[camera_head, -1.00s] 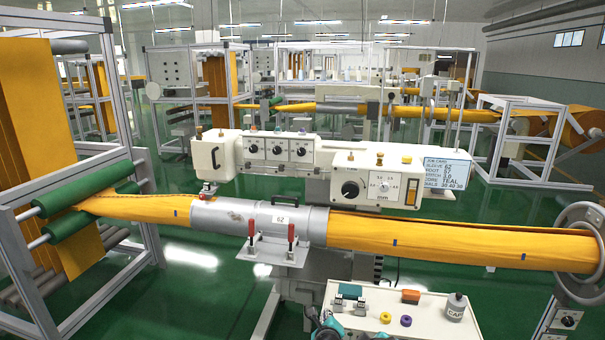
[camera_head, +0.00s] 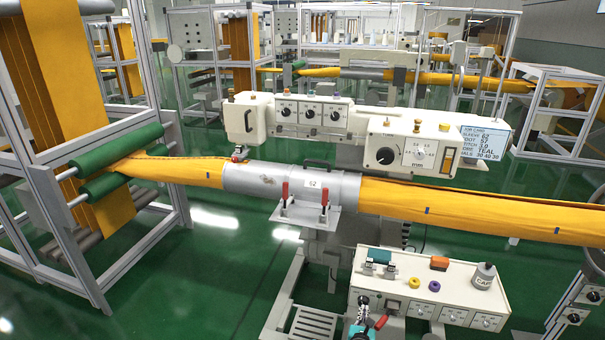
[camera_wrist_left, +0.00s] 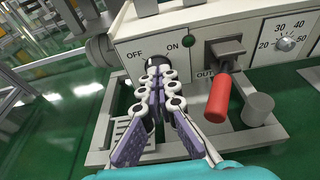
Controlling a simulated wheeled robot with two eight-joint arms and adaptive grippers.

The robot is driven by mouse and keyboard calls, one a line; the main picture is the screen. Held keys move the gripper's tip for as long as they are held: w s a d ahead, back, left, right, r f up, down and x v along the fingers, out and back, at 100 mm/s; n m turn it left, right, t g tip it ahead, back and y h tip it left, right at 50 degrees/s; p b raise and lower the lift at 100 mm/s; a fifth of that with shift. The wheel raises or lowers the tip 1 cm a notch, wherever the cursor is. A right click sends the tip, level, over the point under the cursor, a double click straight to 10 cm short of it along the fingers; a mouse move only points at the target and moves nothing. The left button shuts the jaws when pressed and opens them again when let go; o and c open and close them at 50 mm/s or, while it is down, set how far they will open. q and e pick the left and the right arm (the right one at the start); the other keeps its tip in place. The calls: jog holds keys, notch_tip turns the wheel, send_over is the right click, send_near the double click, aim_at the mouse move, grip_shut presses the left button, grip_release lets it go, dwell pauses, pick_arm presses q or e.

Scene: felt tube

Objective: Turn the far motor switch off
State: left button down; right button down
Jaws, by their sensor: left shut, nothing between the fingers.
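A white control box (camera_head: 432,278) stands low at front centre in the head view. In the left wrist view its front face (camera_wrist_left: 170,25) carries OFF and ON labels, with a dark round switch (camera_wrist_left: 154,55) between them and a green mark beside ON. My left gripper (camera_head: 362,302) is at the left end of this face. In the left wrist view its shut, empty fingers (camera_wrist_left: 158,74) point at the dark switch and partly cover it. I cannot tell whether they touch it or which way it is set. My right gripper is not in view.
A red-handled lever (camera_wrist_left: 219,98) marked OUT sticks out just right of my fingers, with a grey cylinder (camera_wrist_left: 257,108) beside it. A numbered dial (camera_wrist_left: 286,43) is farther right. The orange felt tube (camera_head: 460,208) and its grey metal sleeve (camera_head: 250,181) run behind the box.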

pick_arm(q)
jog(key=shift+w+d, duration=0.2)
jog(key=shift+w, duration=0.5)
jog(key=shift+w+d, duration=0.2)
jog(key=shift+w, duration=0.55)
jog(key=shift+w+d, duration=0.2)
jog(key=shift+w, duration=0.5)
jog(key=shift+w+a, duration=0.2)
jog(key=shift+a, duration=0.45)
jog(key=shift+r, duration=0.1)
jog(key=shift+r, duration=0.25)
jog(key=s+a, duration=0.1)
jog(key=s, duration=0.4)
jog(key=shift+s+a, duration=0.35)
jog(key=shift+s, duration=0.05)
jog(key=shift+r, duration=0.15)
